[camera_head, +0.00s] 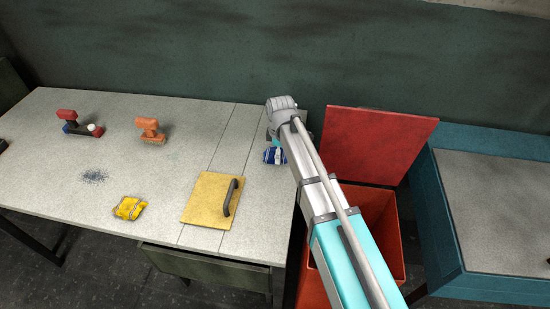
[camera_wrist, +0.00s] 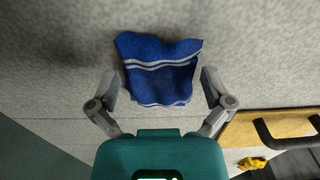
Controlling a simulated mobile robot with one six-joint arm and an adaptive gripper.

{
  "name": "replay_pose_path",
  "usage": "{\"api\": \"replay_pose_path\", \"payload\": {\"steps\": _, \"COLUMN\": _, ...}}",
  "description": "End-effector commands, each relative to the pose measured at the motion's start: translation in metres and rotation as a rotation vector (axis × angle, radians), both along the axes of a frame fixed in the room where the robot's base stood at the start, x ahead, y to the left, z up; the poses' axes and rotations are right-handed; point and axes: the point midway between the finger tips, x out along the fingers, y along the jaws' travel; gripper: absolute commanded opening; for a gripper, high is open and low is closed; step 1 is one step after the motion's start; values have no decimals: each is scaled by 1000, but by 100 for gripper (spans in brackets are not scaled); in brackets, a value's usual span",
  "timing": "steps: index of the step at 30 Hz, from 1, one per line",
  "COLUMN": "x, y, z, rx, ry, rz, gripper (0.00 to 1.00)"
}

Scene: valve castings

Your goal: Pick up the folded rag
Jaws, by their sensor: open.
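The folded rag is blue with white stripes. In the wrist view the rag (camera_wrist: 160,55) lies on the grey worktop, between and ahead of my fingers. In the head view the rag (camera_head: 273,156) is near the table's right edge, partly hidden by my arm. My gripper (camera_wrist: 160,78) is open, with one finger on each side of the rag. I cannot tell whether the fingers touch the cloth. In the head view my fingertips are hidden behind my wrist and arm.
A yellow board with a dark handle (camera_head: 205,198) lies left of the rag. A yellow crumpled item (camera_head: 129,208), an orange-handled tool (camera_head: 149,130) and a red-and-blue tool (camera_head: 80,123) are further left. A red open-lidded bin (camera_head: 385,215) and a teal-sided bench (camera_head: 450,220) stand right.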

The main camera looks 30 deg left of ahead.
Motion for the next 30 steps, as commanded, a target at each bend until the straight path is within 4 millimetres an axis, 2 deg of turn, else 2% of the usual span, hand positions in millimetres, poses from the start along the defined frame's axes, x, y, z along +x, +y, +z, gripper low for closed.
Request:
{"api": "replay_pose_path", "payload": {"steps": 18, "x": 0, "y": -1, "z": -1, "rx": 0, "ry": 0, "rz": -1, "gripper": 100}}
{"api": "replay_pose_path", "payload": {"steps": 20, "x": 1, "y": -1, "z": -1, "rx": 0, "ry": 0, "rz": -1, "gripper": 91}}
{"api": "replay_pose_path", "payload": {"steps": 30, "x": 1, "y": -1, "z": -1, "rx": 0, "ry": 0, "rz": -2, "gripper": 28}}
